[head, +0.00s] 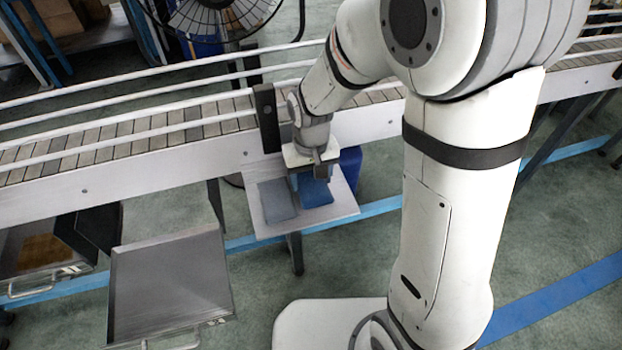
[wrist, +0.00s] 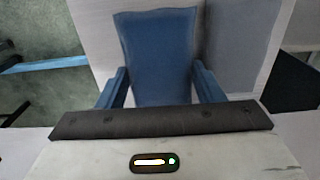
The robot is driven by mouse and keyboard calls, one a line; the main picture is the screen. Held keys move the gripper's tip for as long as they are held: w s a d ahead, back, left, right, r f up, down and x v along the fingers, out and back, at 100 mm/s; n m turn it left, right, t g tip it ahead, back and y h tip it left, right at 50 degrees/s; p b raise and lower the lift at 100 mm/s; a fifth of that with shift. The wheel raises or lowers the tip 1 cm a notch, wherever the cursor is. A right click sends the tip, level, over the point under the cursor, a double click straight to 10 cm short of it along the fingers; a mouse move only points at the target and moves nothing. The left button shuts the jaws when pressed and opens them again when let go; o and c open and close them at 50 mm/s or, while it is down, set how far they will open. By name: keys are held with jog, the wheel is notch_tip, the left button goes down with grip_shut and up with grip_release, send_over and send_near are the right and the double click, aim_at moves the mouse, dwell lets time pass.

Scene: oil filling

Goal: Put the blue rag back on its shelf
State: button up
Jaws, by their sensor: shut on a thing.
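The blue rag (head: 316,193) is at the small pale shelf (head: 345,205) on the side of the conveyor, right of a grey-blue rag (head: 278,202). My gripper (head: 308,176) points down over the shelf and is shut on the blue rag. In the wrist view the blue rag (wrist: 153,50) spreads out between and beyond the two blue fingers (wrist: 160,88), with the grey-blue rag (wrist: 232,45) close on its right. I cannot tell whether the blue rag rests on the shelf or hangs just above it. The fingertips' contact is partly hidden.
The conveyor (head: 130,140) with its rails runs behind the shelf. An empty metal tray (head: 168,275) stands at the lower left, beside another tray (head: 45,250) with brown contents. A dark blue bin (head: 350,165) stands behind the shelf. A fan (head: 225,15) is at the back.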

aim_at(311, 181)
jog(key=shift+f, duration=0.45)
jog(key=shift+f, duration=0.1)
jog(key=o, duration=0.6)
notch_tip(311, 181, up, 12)
jog(key=p, duration=0.2)
jog(key=s+d+r+m+t, duration=0.2)
jog(key=s+d+r+m, duration=0.1)
jog(key=s+d, duration=0.8)
jog(key=d+r, duration=0.1)
jog(key=d, duration=0.2)
jog(key=shift+s+d, duration=0.15)
